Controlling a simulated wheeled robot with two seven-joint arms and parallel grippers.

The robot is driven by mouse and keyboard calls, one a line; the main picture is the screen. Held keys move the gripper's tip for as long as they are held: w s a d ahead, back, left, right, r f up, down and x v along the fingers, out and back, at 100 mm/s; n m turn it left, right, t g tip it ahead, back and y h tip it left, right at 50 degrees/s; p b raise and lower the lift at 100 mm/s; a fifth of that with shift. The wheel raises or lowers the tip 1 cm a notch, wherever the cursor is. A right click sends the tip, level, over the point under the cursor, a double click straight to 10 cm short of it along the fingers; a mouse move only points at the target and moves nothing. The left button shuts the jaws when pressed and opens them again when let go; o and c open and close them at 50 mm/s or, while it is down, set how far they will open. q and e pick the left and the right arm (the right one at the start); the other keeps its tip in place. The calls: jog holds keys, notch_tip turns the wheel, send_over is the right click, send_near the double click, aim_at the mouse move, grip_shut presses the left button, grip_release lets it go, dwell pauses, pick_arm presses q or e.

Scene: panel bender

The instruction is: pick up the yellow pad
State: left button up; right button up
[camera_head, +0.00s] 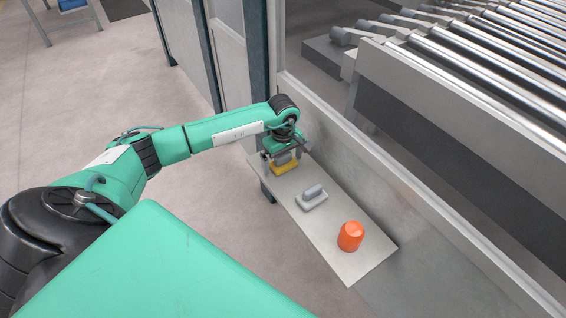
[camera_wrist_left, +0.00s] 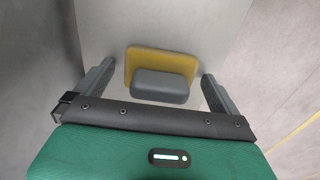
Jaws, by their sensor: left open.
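The yellow pad (camera_head: 284,168) lies at the far left end of a narrow grey shelf (camera_head: 342,256). It has a grey block-shaped handle on top. In the left wrist view the yellow pad (camera_wrist_left: 163,59) shows behind its grey handle (camera_wrist_left: 160,87). My left gripper (camera_head: 287,152) is over the pad, pointing down. In the left wrist view its two fingers (camera_wrist_left: 156,88) stand apart, one on each side of the handle, with a gap on both sides. It is open and holds nothing. My right gripper is not in view.
A grey pad with a handle (camera_head: 312,197) sits mid-shelf, close to the yellow one. An orange cup-like object (camera_head: 351,236) stands nearer the shelf's right end. A low wall (camera_head: 400,185) runs along the shelf's back. A roller conveyor (camera_head: 480,60) lies beyond it.

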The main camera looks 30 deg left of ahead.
pick_arm(q)
jog(key=c, duration=1)
jog(key=shift+r, duration=0.15)
notch_tip(320, 180, up, 20)
jog(key=shift+f+p, duration=0.1)
jog(key=shift+p, duration=0.2)
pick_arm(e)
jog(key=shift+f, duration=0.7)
